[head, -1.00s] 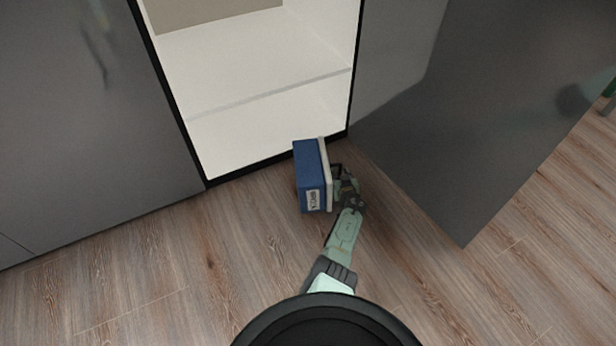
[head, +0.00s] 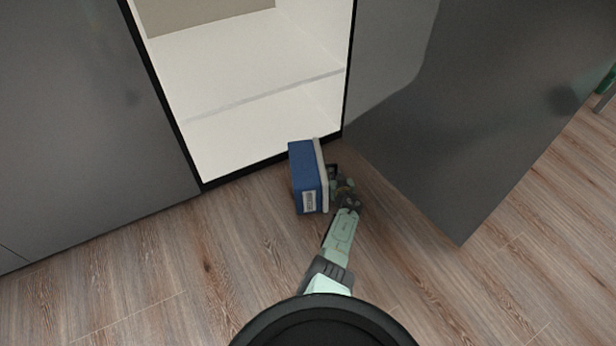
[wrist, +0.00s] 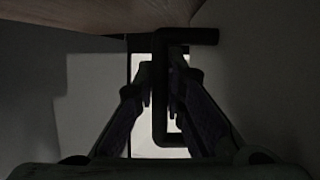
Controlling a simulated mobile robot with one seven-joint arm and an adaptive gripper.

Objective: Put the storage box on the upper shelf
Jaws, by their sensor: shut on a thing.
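The storage box (head: 305,178) is blue with a pale lid on its right side and a white label at its near end. It is tipped on its side, in front of the open cabinet. My gripper (head: 334,182) is at the lid side of the box. In the wrist view my gripper's fingers (wrist: 160,95) are closed about a dark bracket-shaped handle (wrist: 159,120). The upper shelf (head: 245,55) is a white board inside the cabinet, with empty visible surface. The box hides part of the floor and the cabinet's lower edge.
The open grey door (head: 450,130) stands to the right of the box and arm. A closed grey door (head: 75,110) is on the left. The cabinet's white lower compartment (head: 255,140) looks empty. Wooden floor (head: 130,285) is clear in front.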

